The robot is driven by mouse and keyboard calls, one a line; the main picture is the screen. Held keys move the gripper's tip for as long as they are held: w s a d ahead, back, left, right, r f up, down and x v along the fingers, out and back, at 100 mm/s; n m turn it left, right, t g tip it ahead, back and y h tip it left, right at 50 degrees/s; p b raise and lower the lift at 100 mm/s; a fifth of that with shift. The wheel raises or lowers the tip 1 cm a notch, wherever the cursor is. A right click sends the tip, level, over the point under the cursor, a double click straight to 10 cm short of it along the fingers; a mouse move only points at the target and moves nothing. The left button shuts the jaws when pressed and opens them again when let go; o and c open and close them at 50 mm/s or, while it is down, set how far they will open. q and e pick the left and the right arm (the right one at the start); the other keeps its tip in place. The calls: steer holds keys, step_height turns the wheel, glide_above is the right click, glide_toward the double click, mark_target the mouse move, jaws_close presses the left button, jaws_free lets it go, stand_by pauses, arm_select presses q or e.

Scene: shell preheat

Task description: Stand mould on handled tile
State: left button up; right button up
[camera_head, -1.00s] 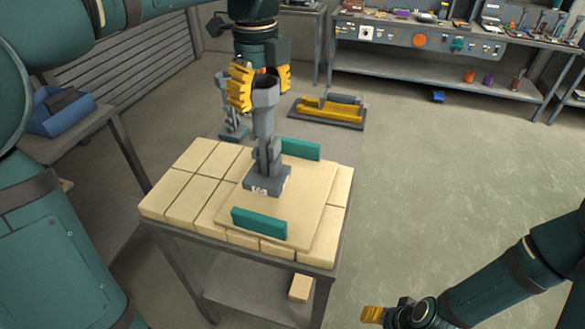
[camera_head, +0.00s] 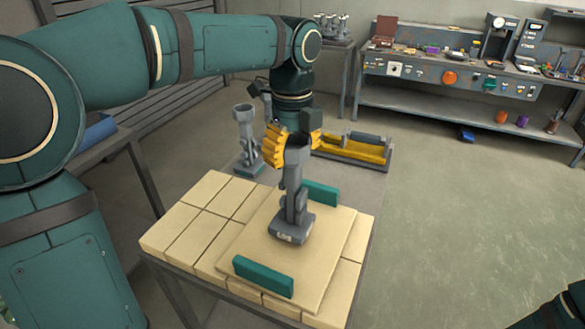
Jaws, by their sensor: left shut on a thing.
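A grey mould (camera_head: 293,195) with a funnel cup on top and a labelled square base is over the middle of the handled tile (camera_head: 255,239). The tile is a beige slab with two teal handles, one at its near edge and one at its far edge, lying on a bed of beige bricks. The mould looks nearly upright; I cannot tell whether its base touches the tile. My left gripper (camera_head: 284,144), with yellow fingers, is shut on the mould near its cup; the far finger is mostly hidden. My right gripper is out of view.
A second grey mould (camera_head: 246,142) stands behind the bricks, left of my left gripper. A yellow and grey cradle (camera_head: 350,151) lies behind to the right. A workbench (camera_head: 465,75) with tools runs along the back wall.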

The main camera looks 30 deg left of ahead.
arm_select(q)
steer(key=shift+f+b, duration=0.35)
steer(key=shift+f, duration=1.3)
steer(key=o, duration=1.3)
steer(key=shift+o, duration=0.2)
step_height(320, 180, up, 11)
steer(key=p, duration=0.3)
steer(key=shift+r, duration=0.65)
